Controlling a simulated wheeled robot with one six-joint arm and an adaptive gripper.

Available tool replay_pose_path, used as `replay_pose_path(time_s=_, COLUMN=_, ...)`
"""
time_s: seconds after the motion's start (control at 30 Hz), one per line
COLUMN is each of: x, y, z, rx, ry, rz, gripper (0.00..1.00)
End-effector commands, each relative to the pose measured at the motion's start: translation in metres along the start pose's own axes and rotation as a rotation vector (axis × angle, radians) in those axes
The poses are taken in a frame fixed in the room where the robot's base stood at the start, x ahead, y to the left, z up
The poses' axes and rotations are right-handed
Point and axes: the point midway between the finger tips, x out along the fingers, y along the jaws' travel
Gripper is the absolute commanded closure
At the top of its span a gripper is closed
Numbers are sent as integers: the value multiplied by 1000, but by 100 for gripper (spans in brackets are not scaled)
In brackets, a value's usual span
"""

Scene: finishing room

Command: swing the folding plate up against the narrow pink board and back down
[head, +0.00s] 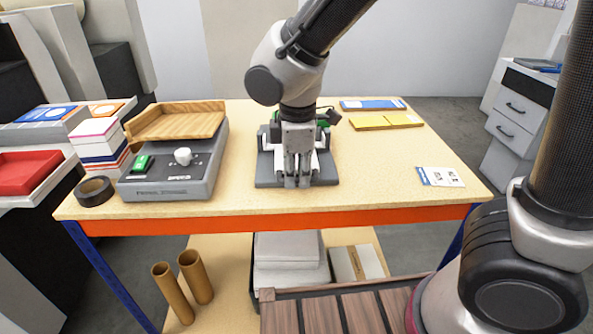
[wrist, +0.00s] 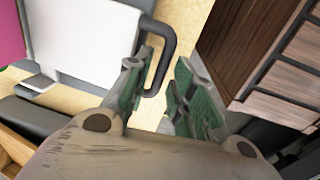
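A grey-based device (head: 262,182) stands on the table, mostly hidden behind my arm in the head view. In the wrist view a white flat panel (wrist: 85,30), which looks like the folding plate, lies at the upper left with a dark looped handle (wrist: 170,50) at its edge. A pink surface (wrist: 10,35), possibly the narrow pink board, shows at the far left corner. My gripper (head: 297,184) points down at the device's front. In the wrist view its green-padded fingers (wrist: 160,95) are apart, with the handle's lower end close by the left finger. Contact is unclear.
A grey machine (head: 170,190) with a wooden tray (head: 180,122) and black tape roll (head: 94,191) stand left. Blue and yellow packs (head: 385,121) lie back right, a leaflet (head: 440,177) front right. The table's right side is mostly clear.

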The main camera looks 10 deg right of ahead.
Motion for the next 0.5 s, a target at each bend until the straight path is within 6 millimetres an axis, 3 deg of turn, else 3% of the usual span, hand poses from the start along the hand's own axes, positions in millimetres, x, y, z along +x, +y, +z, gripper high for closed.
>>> replay_pose_path(time_s=0.03, x=0, y=0, z=0, rx=0, ry=0, rz=0, gripper=91)
replay_pose_path(time_s=0.1, x=0, y=0, z=0, rx=0, ry=0, rz=0, gripper=100)
replay_pose_path(time_s=0.5, x=-1, y=0, z=0, rx=0, ry=0, rz=-1, gripper=100)
